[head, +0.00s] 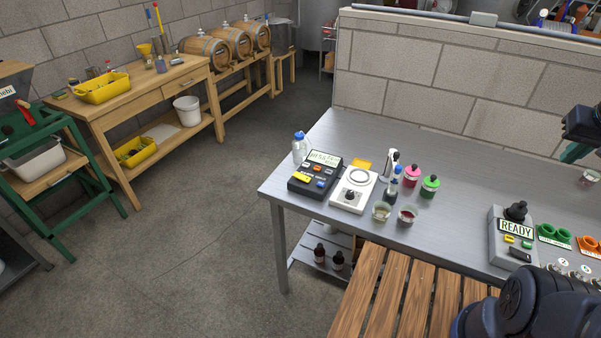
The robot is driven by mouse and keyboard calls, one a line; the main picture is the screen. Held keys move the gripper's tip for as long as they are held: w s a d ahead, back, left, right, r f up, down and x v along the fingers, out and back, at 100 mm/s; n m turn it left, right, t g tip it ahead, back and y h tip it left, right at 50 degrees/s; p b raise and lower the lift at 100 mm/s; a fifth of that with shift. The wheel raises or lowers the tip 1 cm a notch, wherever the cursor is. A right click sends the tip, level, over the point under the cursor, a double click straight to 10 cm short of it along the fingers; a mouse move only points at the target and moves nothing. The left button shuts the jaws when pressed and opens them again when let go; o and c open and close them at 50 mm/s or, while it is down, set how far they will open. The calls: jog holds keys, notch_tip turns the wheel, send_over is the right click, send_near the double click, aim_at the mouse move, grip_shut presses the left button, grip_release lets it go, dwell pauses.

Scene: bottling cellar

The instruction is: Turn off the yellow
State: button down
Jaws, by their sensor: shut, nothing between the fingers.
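On the right of the steel table stands a grey device (497,247) with a display reading READY and a black knob on top. Its front has a small yellow button (509,239), a second yellow-green button (526,245) and a black switch-like part (520,255). I cannot tell whether either button is lit. A black meter (302,187) with a lit display and coloured keys, one patch yellow, stands at the table's left end. My gripper (569,157), with teal fingertips, is at the right edge, above the table and away from both devices. It is shut and empty, partly cut off by the frame.
A white stirrer plate (353,189), glass beakers (381,211), a pink bottle (411,176) and a green bottle (429,187) stand near the meter. Green (555,235) and orange (588,246) holders sit right of the grey device. A slatted wooden surface (390,295) lies in front. The table's middle is clear.

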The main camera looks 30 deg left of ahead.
jog(key=w+a+r+g+y, duration=0.1)
jog(key=w+a, duration=1)
jog(key=a, duration=0.2)
jog(key=w+a+f+g+y, duration=0.1)
jog(key=w+a+f, duration=0.1)
jog(key=a, duration=0.6)
jog(key=w+a+f+g, duration=0.1)
jog(key=w+a+f, duration=0.15)
jog(key=a, duration=0.65)
jog(key=g, duration=0.2)
send_over(298, 174)
jog(key=d, duration=0.3)
notch_tip(298, 174, down, 15)
jog(key=shift+s+a+r, duration=0.1)
jog(key=shift+s+a, duration=0.05)
jog(key=f, duration=0.4)
jog(key=a+f, duration=0.1)
jog(key=f, duration=0.4)
jog(key=a+f, duration=0.1)
jog(key=f, duration=0.3)
jog(key=shift+a+f, duration=0.1)
jog(key=shift+f, duration=0.3)
